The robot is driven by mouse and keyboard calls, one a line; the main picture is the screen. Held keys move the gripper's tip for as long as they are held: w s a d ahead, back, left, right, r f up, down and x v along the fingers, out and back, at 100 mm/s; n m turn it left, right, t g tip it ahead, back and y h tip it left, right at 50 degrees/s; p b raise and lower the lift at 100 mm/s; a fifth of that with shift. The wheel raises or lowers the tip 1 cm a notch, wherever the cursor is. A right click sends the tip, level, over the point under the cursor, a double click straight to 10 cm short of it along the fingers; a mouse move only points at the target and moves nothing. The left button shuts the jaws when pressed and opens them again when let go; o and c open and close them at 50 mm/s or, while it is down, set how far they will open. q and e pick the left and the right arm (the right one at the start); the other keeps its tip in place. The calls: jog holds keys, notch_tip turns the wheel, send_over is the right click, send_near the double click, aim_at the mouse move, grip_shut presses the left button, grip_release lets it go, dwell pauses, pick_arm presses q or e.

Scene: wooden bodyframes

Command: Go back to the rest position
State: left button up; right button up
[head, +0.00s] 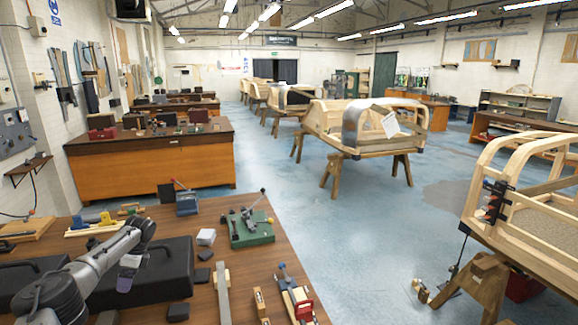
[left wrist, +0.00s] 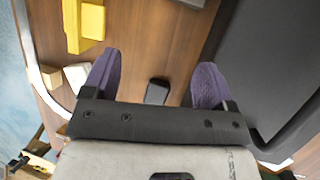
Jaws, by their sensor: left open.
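My left arm comes in from the lower left in the head view, over the wooden workbench (head: 205,275). My left gripper (head: 127,277) hangs near the black case (head: 165,270). In the left wrist view its two purple fingers (left wrist: 155,82) are apart, with nothing held between them. A small black block (left wrist: 157,91) shows on the bench beyond the gap. My right gripper is not in view.
A white block (head: 206,237), a green fixture (head: 250,230) and a blue box (head: 187,203) are on the bench. A yellow object (left wrist: 85,25) lies near the fingers. Wooden bodyframes (head: 345,125) stand across the open blue floor.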

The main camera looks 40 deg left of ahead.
pick_arm(q)
jog(key=w+d+r+n+t+y, duration=0.1)
jog(key=w+d+t+y, duration=0.25)
jog(key=w+d, duration=0.55)
jog(key=w+d+r+n+t+y, duration=0.15)
jog(key=w+d+y, duration=0.35)
jog(key=w, duration=0.7)
jog(key=w+d+f+m+t+h, duration=0.15)
jog(key=d+t, duration=0.25)
jog(key=d, duration=0.8)
jog(key=w+d+f+t, duration=0.1)
jog(key=w+d+t, duration=0.2)
jog(key=d, duration=1)
jog(key=s+d+f+t+h, duration=0.2)
jog(key=s+d+h, duration=0.2)
jog(key=s+d, duration=0.8)
jog(key=s+d+f+n+g+h, duration=0.1)
jog(key=s+d+f+g, duration=0.1)
jog(key=s+d+f, duration=0.45)
jog(key=s+d+f+n+g+h, duration=0.1)
jog(key=s+d+f+g+h, duration=0.2)
jog(key=s+f, duration=0.6)
notch_tip(320, 180, up, 26)
jog(key=s+y+p, duration=0.1)
jog(key=s+p, duration=0.1)
jog(key=p, duration=2.2)
jog(key=shift+s+d, duration=0.15)
jog(key=shift+s, duration=0.25)
